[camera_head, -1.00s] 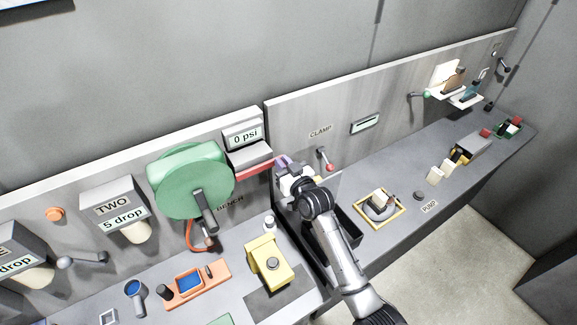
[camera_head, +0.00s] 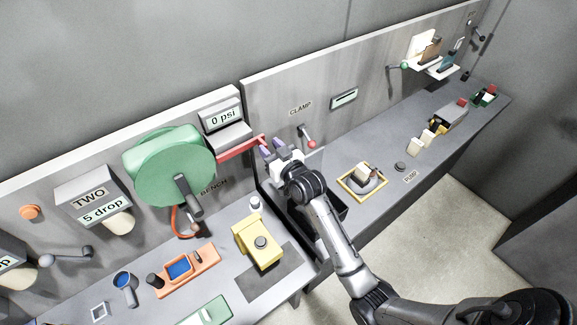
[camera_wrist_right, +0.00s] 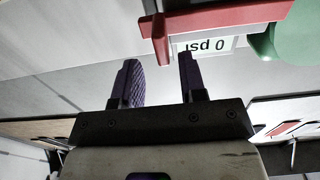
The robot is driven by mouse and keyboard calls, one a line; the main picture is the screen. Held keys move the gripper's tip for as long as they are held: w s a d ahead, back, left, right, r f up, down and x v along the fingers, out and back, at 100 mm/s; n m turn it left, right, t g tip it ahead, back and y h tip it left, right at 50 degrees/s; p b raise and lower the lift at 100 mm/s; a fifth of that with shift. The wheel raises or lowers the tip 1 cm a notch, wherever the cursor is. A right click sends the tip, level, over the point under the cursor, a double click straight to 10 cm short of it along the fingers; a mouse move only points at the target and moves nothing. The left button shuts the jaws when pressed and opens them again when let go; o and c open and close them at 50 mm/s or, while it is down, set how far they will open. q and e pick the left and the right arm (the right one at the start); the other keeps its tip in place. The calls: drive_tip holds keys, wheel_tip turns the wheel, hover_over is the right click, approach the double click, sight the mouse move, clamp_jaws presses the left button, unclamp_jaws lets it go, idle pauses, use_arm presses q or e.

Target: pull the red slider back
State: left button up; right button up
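The red slider (camera_head: 241,148) is a red bar under the grey box with the "0 psi" display, with its end sticking out to the right. In the right wrist view the red slider (camera_wrist_right: 215,19) crosses the top, with a short tab pointing down at its left end. My right gripper (camera_head: 270,149) is close beside this end in the head view. In the wrist view my right gripper (camera_wrist_right: 160,75) is open, its two purple fingers apart with nothing between them. The tab lies just beyond the fingertips, roughly in line with the gap; I see no contact. My left gripper is not in view.
A green drum (camera_head: 168,165) with a dark crank is left of the slider. The red-tipped clamp lever (camera_head: 310,143) is close to the right of my gripper.

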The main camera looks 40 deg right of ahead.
drive_tip(key=s+b, duration=0.1)
drive_tip(key=s, duration=0.9)
drive_tip(key=shift+s+a+b, duration=0.3)
drive_tip(key=shift+a+b, duration=0.1)
drive_tip(key=shift+a, duration=0.05)
drive_tip(key=s+a+f+n+g+p, duration=0.1)
drive_tip(key=s+a+f+g+p, duration=0.1)
drive_tip(key=s, duration=0.7)
drive_tip(key=s+a+f+n+g+y+p, duration=0.1)
drive_tip(key=s+a+f+g+p, duration=0.2)
drive_tip(key=s, duration=0.7)
drive_tip(key=s+a+f+n+g+p, duration=0.1)
drive_tip(key=s+a+f+g+p, duration=0.2)
drive_tip(key=s+g, duration=0.6)
drive_tip(key=a+f, duration=0.2)
drive_tip(key=a, duration=0.1)
drive_tip(key=shift+s+a+f+y, duration=0.15)
drive_tip(key=shift+a+f+y, duration=0.1)
drive_tip(key=shift+f+y, duration=0.15)
